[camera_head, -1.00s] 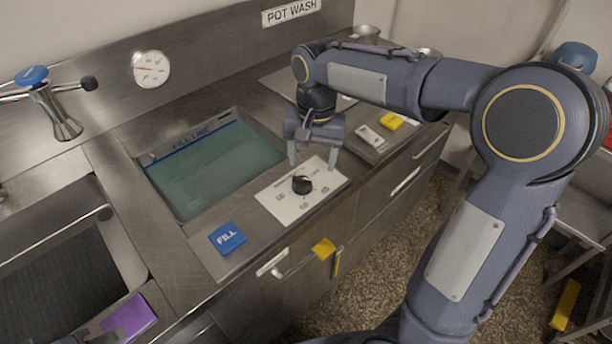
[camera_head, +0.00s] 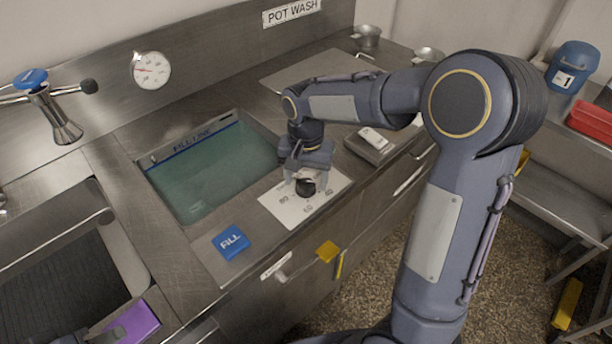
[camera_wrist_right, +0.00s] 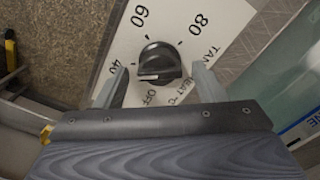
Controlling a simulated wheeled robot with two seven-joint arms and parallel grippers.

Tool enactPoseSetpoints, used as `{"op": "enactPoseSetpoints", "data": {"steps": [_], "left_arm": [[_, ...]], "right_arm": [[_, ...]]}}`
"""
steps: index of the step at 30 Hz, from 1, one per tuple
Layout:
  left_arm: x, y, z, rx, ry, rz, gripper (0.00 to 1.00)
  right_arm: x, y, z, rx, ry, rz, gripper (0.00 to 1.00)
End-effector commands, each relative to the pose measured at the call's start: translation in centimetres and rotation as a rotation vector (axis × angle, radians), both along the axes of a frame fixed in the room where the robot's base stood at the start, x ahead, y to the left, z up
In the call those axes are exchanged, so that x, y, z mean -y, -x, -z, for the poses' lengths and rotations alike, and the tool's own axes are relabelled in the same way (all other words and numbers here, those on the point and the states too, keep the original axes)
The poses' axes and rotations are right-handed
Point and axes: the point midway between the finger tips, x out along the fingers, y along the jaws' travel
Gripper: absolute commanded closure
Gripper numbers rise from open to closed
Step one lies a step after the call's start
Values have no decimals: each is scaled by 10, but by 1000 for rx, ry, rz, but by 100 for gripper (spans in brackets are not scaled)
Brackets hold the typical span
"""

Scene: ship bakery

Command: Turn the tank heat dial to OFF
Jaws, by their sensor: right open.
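The tank heat dial is a round black knob (camera_wrist_right: 159,62) on a white plate (camera_wrist_right: 112,58) marked 40, 60, 80 and OFF. In the right wrist view a pale pointer line on the knob lies toward the 40 side; its exact setting is hard to read. In the head view the knob (camera_head: 306,187) sits on the plate (camera_head: 283,207) beside the water tank. My right gripper (camera_wrist_right: 158,76) is open, with one finger on each side of the knob. In the head view the gripper (camera_head: 305,178) is low over the plate and partly hides the knob.
The water-filled tank (camera_head: 205,175) lies left of the plate. A blue FILL button (camera_head: 231,242) is on the counter in front. A grey block with a white top (camera_head: 374,138) stands right of the gripper. Yellow drawer tabs (camera_head: 327,251) stick out at the front edge.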

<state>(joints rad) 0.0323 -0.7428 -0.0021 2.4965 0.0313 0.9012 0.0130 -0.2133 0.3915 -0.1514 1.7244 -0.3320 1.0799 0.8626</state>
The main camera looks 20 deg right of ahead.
Motion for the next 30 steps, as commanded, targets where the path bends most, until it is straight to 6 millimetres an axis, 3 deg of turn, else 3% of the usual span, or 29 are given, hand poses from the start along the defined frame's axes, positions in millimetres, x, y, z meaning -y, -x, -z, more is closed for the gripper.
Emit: {"op": "enactPoseSetpoints", "data": {"steps": [1,11,20,30], "left_arm": [[0,0,0,0,0,0,64],[0,0,0,0,0,0,64],[0,0,-1,0,0,0,64],[0,0,-5,0,0,0,64]], "right_arm": [[0,0,0,0,0,0,40],[0,0,0,0,0,0,81],[0,0,-1,0,0,-43,81],[0,-1,-1,1,0,-271,81]]}}
